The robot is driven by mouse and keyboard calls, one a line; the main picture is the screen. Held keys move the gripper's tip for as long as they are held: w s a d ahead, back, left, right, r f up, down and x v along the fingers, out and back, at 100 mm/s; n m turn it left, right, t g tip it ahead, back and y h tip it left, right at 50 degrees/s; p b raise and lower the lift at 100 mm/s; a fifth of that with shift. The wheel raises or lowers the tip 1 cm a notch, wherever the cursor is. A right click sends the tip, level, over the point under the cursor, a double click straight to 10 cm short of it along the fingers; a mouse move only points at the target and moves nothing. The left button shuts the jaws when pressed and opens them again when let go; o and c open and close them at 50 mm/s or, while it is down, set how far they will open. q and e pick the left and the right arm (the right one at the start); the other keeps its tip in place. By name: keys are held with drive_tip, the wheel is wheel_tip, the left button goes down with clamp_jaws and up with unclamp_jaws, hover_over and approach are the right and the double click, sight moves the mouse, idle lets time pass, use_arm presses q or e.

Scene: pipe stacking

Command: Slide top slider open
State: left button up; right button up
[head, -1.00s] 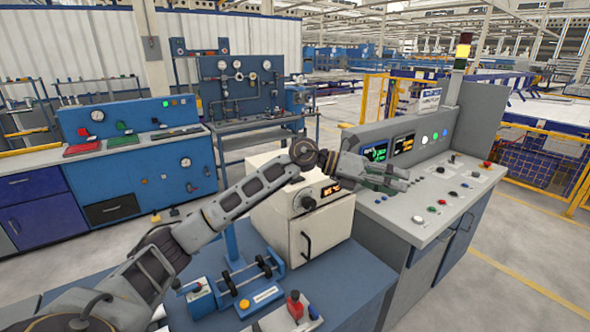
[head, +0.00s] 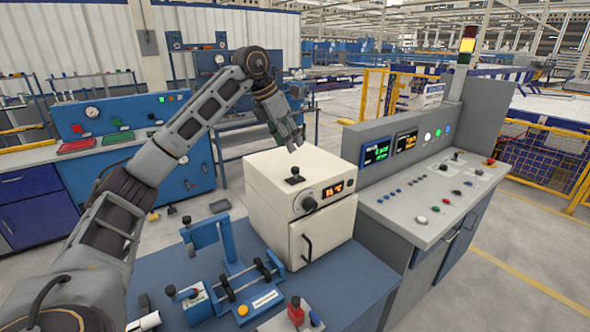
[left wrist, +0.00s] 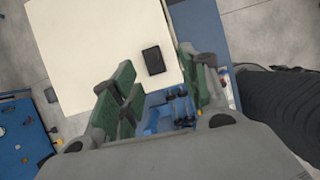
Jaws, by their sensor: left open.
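The top slider (head: 294,177) is a small black block with a knob on the top face of a cream box (head: 272,210). In the left wrist view the slider (left wrist: 153,60) is a dark rectangle on the pale top (left wrist: 95,45). My left gripper (head: 291,143) is open and empty above the box, pointing down and apart from the slider. In the left wrist view its green-padded fingers (left wrist: 158,78) are spread, with the slider showing between and beyond them. My right gripper is not in view.
The box stands on a blue table (head: 345,285). A blue frame with a handle (head: 212,233) and a fixture with black rollers (head: 250,280) stand left of it. A grey control console (head: 430,190) stands close on the right. The space above the box is open.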

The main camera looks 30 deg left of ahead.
sight(295, 168)
use_arm(q)
drive_tip(key=shift+s+a+r+y, duration=0.2)
drive_tip(key=shift+a, duration=0.35)
drive_tip(key=shift+s+a+r+y, duration=0.15)
drive_tip(key=shift+a+r+y, duration=0.05)
drive_tip(key=shift+a, duration=0.3)
drive_tip(key=shift+p+x, duration=0.55)
drive_tip(key=shift+x, duration=6.35)
drive_tip(key=shift+s+d, duration=0.1)
drive_tip(key=shift+s, duration=0.05)
clamp_jaws()
